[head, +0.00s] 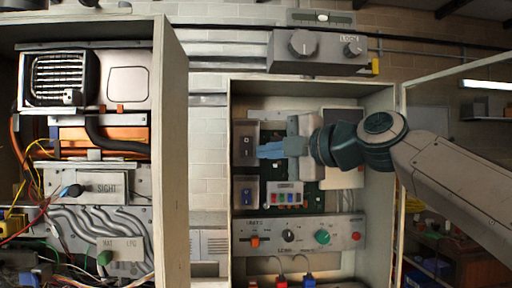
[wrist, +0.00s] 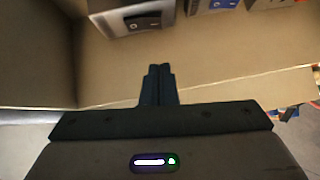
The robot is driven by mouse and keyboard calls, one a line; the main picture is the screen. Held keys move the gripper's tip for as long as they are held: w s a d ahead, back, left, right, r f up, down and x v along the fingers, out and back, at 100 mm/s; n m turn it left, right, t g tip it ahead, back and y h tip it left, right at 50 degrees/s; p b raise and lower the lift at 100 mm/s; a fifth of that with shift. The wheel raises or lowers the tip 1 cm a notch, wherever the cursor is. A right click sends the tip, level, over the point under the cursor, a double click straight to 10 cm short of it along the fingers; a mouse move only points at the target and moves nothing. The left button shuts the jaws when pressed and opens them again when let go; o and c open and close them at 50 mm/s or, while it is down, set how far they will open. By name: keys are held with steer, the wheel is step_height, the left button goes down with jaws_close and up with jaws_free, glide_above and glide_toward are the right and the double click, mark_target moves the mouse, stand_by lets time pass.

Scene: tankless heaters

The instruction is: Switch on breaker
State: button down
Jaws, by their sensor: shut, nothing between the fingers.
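A grey switch box (head: 246,140) with a dark rocker is mounted at the upper left inside the open right-hand cabinet (head: 236,230). Which one is the breaker is not clearly labelled. My gripper (head: 262,151) is shut and empty, its blue fingers pointing left, close to the right side of the upper box. Contact cannot be told. In the wrist view the shut fingertips (wrist: 160,70) point at the cabinet's bare inner wall, with the grey box (wrist: 135,16) above them.
A small panel of coloured buttons (head: 285,196) and a lower control panel (head: 300,235) with knobs lie below my gripper. The cabinet door (head: 450,70) stands open at right. Another open cabinet (head: 175,150) with wires and hoses stands at left.

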mark_target(243, 155)
steer(key=w+p, duration=0.1)
steer(key=w, duration=0.1)
steer(key=w+a+p, duration=0.1)
steer(key=w, duration=0.1)
steer(key=w+a+p, duration=0.1)
steer(key=w, duration=0.1)
steer(key=shift+a+f, duration=0.1)
steer(key=shift+f, duration=0.2)
steer(key=shift+f, duration=0.1)
